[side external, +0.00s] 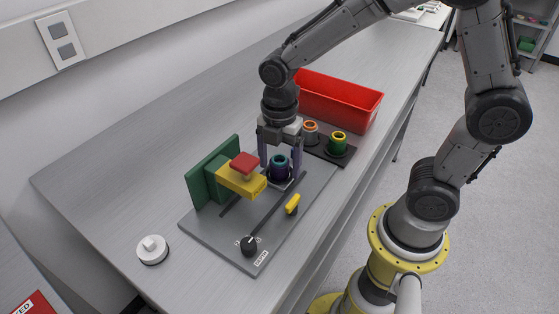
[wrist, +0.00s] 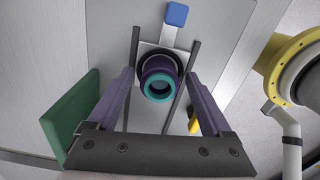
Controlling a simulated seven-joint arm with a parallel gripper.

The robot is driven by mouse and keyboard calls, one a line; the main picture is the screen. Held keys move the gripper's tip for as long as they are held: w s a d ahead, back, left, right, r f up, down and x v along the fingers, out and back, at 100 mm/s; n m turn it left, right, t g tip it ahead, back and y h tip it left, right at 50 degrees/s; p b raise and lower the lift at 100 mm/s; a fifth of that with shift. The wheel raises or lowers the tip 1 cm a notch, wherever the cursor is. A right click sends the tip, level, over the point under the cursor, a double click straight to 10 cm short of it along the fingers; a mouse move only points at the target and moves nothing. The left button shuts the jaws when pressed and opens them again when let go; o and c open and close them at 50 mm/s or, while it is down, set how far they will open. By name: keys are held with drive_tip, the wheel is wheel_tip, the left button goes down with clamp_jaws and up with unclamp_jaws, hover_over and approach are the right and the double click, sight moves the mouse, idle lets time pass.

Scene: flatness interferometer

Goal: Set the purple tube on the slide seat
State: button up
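The purple tube (side external: 279,168) with a teal rim stands upright on the slide seat, between the fingers of my gripper (side external: 280,174). In the wrist view the tube (wrist: 160,77) sits over a dark ring on the seat's pale square plate (wrist: 146,48), between two dark rails. My gripper (wrist: 159,75) is open, with one purple finger on each side of the tube and a visible gap to both. The tube's base is hidden from above by its own body. A blue block (wrist: 176,14) extends from the seat plate.
A green upright plate (side external: 207,179) with a yellow block (side external: 240,180) and red top stands left of my gripper. A dark rack (side external: 322,151) holds orange-rimmed and green tubes behind, near a red bin (side external: 345,105). A yellow lever (side external: 292,204) and black knob (side external: 249,246) are in front.

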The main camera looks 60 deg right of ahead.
sight(280, 159)
drive_tip(key=shift+r, duration=0.1)
wheel_tip(280, 159, up, 12)
drive_tip(key=s+d+m+t, duration=0.2)
drive_tip(key=s+m, duration=0.4)
drive_tip(key=m, duration=0.3)
drive_tip(key=s+d+m+t, duration=0.2)
drive_tip(key=s+m+t, duration=0.1)
drive_tip(key=s+m, duration=0.4)
drive_tip(key=m, duration=0.3)
drive_tip(key=shift+s+d+r+m+t, duration=0.25)
drive_tip(key=shift+s+m+t, duration=0.05)
